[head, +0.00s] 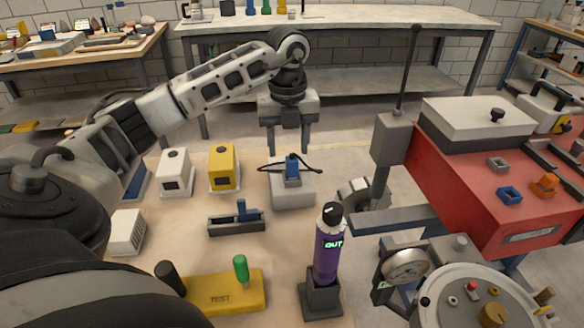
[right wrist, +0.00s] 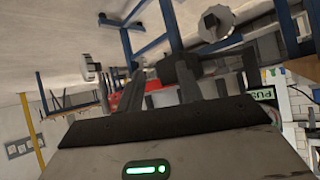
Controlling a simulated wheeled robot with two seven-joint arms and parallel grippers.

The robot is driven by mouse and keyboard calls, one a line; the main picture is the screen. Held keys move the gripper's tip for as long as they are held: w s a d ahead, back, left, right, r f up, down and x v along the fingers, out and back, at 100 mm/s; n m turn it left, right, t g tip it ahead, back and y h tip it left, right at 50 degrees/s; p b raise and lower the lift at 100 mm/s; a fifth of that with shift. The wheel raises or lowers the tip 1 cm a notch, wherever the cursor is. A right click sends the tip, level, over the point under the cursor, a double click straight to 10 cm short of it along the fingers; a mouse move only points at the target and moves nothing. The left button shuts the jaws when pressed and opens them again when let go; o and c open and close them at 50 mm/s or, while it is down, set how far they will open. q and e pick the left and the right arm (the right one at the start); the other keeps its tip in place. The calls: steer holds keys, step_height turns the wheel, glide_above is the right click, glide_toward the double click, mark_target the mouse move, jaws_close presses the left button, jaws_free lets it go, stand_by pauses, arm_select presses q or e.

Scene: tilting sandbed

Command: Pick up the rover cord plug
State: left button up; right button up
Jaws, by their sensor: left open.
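A blue plug with a black cord (head: 292,170) stands on a light grey block (head: 293,193) in the middle of the bench in the head view. I take it to be the rover cord plug. My left gripper (head: 290,150) points down just above it, open, with its fingertips spread to either side of the plug's top. I cannot tell whether they touch the cord. My right gripper shows in the right wrist view (right wrist: 162,95) as dark parts along the lower edge. The plug cannot be made out there.
A purple bottle (head: 327,245) stands upright in a dark holder in front of the plug. White and yellow boxes (head: 223,167) stand to the left. A dark tray (head: 236,222) and yellow TEST block (head: 222,292) lie nearer. The red rover body (head: 470,180) is at right.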

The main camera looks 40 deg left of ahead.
mark_target(292, 154)
arm_select(q)
steer(key=shift+w+f+p, duration=0.15)
steer(key=shift+w+f, duration=0.05)
steer(key=shift+f, duration=0.7)
steer(key=shift+w+f+p, duration=0.1)
steer(key=shift+w+f, duration=0.05)
steer(key=shift+f, duration=0.75)
steer(key=shift+w+f+p, duration=0.15)
steer(key=shift+w+f, duration=0.05)
steer(key=shift+f, duration=0.7)
jaws_close()
